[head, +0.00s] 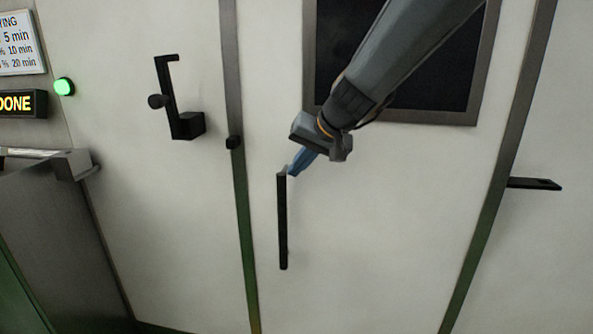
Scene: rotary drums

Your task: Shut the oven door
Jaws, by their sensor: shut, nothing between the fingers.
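The oven door (380,210) is a large pale panel with a dark window (440,75) in a grey frame. A black vertical bar handle (282,225) is on its left part. The door looks close to flush with the grey strip (240,190) on its left, but I cannot tell whether a gap is left. My gripper (290,171) is shut and empty, with blue-grey fingers pointing down-left. Its tips are at the top end of the handle; I cannot tell whether they touch it. My arm covers part of the window.
A black latch (180,105) with a crank and knob is on the pale panel at left. A black plate (533,184) sticks out at right. A green lamp (64,87) glows above a lit DONE sign (22,104).

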